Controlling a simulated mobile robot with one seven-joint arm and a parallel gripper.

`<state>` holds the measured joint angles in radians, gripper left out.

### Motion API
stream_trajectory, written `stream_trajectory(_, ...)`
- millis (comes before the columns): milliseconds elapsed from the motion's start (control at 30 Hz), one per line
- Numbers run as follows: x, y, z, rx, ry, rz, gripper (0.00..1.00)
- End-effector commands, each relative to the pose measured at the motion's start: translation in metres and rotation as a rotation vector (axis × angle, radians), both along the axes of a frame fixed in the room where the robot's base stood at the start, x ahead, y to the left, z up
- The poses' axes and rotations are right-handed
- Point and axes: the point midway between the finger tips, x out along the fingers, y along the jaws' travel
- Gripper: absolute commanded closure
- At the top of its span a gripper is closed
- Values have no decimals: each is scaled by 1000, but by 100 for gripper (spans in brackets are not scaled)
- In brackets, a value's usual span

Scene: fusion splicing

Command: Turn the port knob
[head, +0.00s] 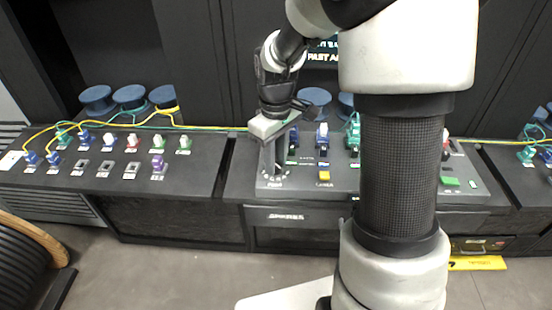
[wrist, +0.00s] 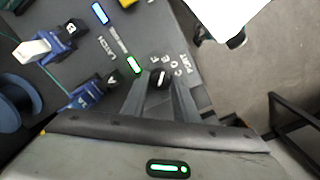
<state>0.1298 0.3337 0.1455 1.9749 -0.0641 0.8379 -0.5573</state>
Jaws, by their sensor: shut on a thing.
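The port knob (wrist: 160,78) is a small black round dial with a white mark, set in the dark panel beside printed letters and the word PORT. My gripper (wrist: 161,84) points down at the panel with one finger on each side of the knob, shut on it. In the head view my gripper (head: 272,172) stands upright at the front left of the splicer panel (head: 340,182), above the PORT label. The knob itself is hidden by the fingers there.
Blue clamps (wrist: 86,95) and a green-lit slot (wrist: 134,65) lie close to my fingers. The left bench (head: 110,182) carries several coloured connectors and yellow fibres. Blue spools (head: 130,96) stand behind.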

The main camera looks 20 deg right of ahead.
Motion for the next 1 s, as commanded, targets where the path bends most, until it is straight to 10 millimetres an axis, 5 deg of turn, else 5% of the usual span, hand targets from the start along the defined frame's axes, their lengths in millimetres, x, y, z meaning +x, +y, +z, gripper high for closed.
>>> stream_trajectory(167, 2, 0, 1, 0, -5, -1, 96)
stream_trajectory(200, 2, 0, 1, 0, -5, -1, 72)
stream_trajectory(300, 1, 0, 1, 1, -4, -1, 55)
stream_trajectory(667, 1, 0, 4, 0, -3, -1, 54)
stream_trajectory(1000, 2, 0, 69, 1, -8, -1, 54)
